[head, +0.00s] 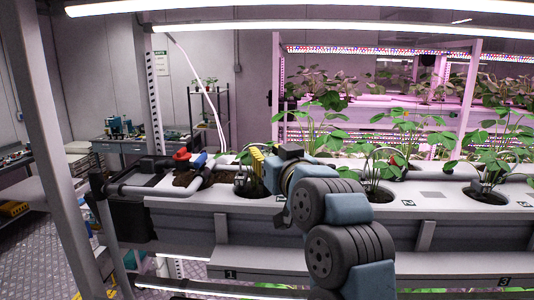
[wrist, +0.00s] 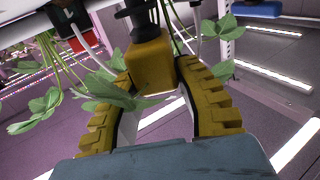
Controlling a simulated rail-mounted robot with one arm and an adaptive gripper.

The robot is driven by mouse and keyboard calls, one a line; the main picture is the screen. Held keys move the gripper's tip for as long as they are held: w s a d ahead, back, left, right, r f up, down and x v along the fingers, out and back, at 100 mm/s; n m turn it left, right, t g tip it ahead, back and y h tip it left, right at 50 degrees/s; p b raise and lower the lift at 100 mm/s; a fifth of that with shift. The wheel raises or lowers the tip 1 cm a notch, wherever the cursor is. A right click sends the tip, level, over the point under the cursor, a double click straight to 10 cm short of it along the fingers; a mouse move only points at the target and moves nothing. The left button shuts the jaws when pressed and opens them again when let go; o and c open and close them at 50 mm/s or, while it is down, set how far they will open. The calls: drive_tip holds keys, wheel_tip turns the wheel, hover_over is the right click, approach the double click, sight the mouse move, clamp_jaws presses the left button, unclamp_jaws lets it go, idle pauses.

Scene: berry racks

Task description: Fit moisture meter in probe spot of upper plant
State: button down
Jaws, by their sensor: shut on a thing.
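My gripper (wrist: 157,78) is shut on the moisture meter (wrist: 152,62), a yellow block with a dark part at its upper end in the wrist view. The ridged yellow fingers press on both of its sides. In the head view my gripper (head: 257,162) is over the leftmost planting hole (head: 242,190) of the upper white trough (head: 340,212), beside a green leafy plant (head: 246,158). Leaves (wrist: 105,90) overlap the left finger in the wrist view. The probe tip and the probe spot are not clearly visible, so I cannot tell whether they touch.
More strawberry plants (head: 375,165) stand in holes farther right along the trough. Grey pipes (head: 140,178) with a red valve handle (head: 182,155) and a blue part (head: 198,160) are at the trough's left end. A second planted rack (head: 380,115) stands behind.

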drive_tip(key=shift+f+b, duration=0.8)
drive_tip(key=shift+f, duration=0.45)
drive_tip(key=shift+c, duration=1.6)
unclamp_jaws()
drive_tip(key=shift+r, duration=0.15)
drive_tip(key=shift+r+p, duration=1.05)
drive_tip(key=shift+r, duration=1.85)
drive_tip(key=shift+d, duration=0.1)
